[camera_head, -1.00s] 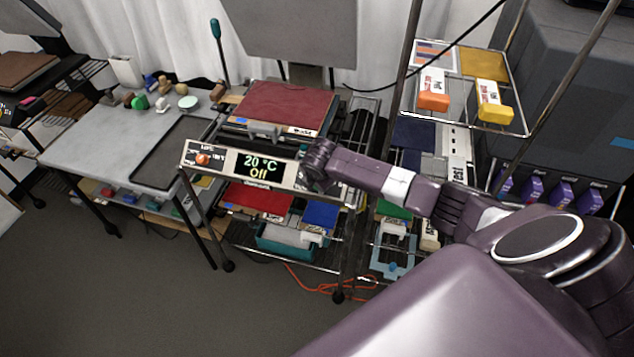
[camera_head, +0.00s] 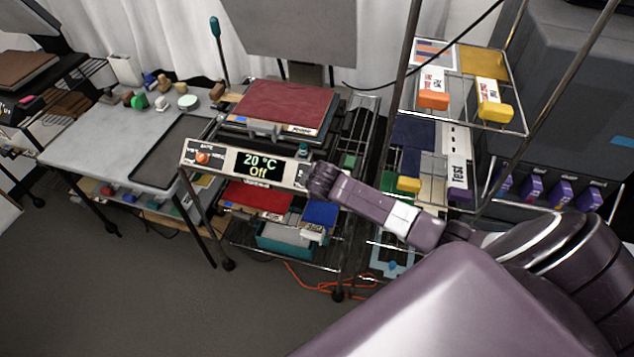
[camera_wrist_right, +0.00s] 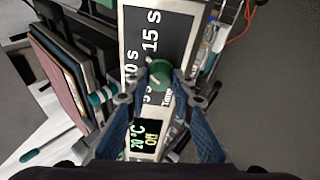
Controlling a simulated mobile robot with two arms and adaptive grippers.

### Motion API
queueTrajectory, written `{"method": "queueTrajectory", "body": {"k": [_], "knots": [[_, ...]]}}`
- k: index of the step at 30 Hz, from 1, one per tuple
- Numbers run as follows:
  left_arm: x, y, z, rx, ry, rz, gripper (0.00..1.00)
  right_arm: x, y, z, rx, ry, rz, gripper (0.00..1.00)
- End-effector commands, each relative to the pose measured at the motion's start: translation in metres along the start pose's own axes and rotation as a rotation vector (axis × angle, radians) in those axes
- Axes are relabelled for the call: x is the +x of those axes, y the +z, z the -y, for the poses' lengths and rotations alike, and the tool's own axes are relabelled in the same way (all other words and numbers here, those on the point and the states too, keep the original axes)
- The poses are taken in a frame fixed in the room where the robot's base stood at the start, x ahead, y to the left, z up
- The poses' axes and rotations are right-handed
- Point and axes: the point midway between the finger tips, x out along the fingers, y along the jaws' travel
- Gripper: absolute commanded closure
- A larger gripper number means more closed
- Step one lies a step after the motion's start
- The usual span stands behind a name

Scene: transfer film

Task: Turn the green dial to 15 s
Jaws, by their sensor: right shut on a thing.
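The green dial (camera_wrist_right: 160,73) sits on a dark panel face (camera_wrist_right: 176,38) with white time marks. "15 s" stands above the dial in the right wrist view, with other time marks to its left and below. A pale pointer line shows on the dial, towards its lower left; its exact reading is unclear. My right gripper (camera_wrist_right: 161,84) is shut on the green dial, with a blue finger on each side. In the head view my right gripper (camera_head: 318,180) is at the right end of the control panel (camera_head: 223,172) and hides the dial.
The panel's display (camera_head: 258,164) reads 20 °C and Off. An orange dial (camera_head: 203,157) is at its left end. A red plate (camera_head: 285,105) lies behind the panel. A grey table (camera_head: 100,145) stands left, and a wire shelf (camera_head: 515,128) with orange and yellow-handled items stands right.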

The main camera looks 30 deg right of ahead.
Motion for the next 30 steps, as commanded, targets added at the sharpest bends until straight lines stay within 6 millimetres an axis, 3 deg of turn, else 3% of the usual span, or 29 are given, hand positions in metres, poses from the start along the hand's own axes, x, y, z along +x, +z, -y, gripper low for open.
{"method": "queueTrajectory", "body": {"k": [12, 28, 29, 30], "knots": [[-0.0001, 0.0, 0.0002, 0.0, 0.0, 0.0, 0.58, 0.0, 0.0004, -0.0002, 0.168, 0.041, 0.008, 1.0], [-0.0001, -0.0001, 0.0003, 0.0, 0.0, 0.0, 0.58, 0.0001, 0.0005, -0.0002, 0.188, 0.045, 0.008, 1.0], [-0.0001, -0.0001, 0.0003, 0.0, 0.0, 0.0, 0.58, 0.0001, 0.0005, -0.0002, 0.187, 0.045, 0.008, 0.74], [-0.0001, -0.0001, 0.0003, 0.0, 0.0, 0.0, 0.58, 0.0001, 0.0004, -0.0002, 0.187, 0.045, 0.008, 0.7]]}}
